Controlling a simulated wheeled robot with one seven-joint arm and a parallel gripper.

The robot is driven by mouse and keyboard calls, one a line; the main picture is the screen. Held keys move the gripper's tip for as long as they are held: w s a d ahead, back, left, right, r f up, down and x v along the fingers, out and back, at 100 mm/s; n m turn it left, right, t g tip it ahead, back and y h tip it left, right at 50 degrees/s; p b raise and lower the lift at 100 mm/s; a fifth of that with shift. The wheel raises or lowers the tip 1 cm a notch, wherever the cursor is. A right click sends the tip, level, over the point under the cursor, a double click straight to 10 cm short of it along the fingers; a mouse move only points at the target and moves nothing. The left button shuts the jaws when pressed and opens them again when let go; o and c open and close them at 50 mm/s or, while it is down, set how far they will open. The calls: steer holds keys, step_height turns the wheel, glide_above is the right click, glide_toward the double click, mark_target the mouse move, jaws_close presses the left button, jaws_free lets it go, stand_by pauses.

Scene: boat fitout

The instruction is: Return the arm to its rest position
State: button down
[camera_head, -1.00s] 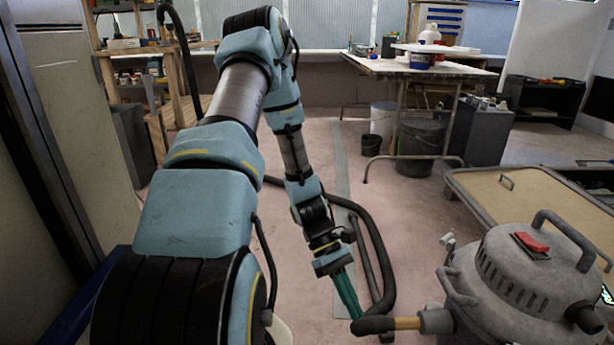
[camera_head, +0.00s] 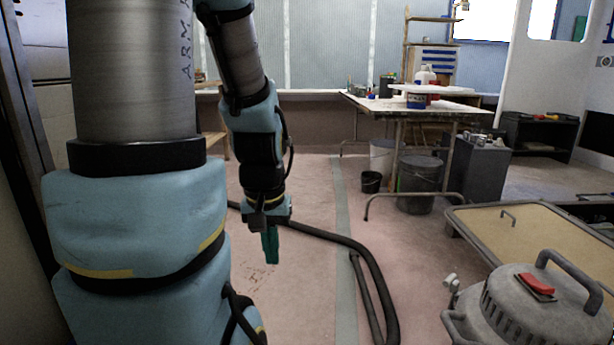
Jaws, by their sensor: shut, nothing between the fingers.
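My gripper (camera_head: 270,246) hangs at the end of my blue and grey arm (camera_head: 140,215), left of the picture's middle. Its green fingers point down and are shut with nothing between them. It is in front of the pink floor and looks clear of the black hose (camera_head: 345,243). The arm rises large along the left side, and its top runs out of the picture.
A grey vacuum machine (camera_head: 530,318) with a red switch stands at the lower right, beside a tan panel with a grey frame (camera_head: 545,236). A worktable (camera_head: 420,102) with bottles stands behind, with buckets (camera_head: 418,178) under it. Open floor (camera_head: 300,300) lies in the middle.

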step_height(320, 180, up, 32)
steer(key=p, duration=3)
steer(key=shift+f, duration=0.25)
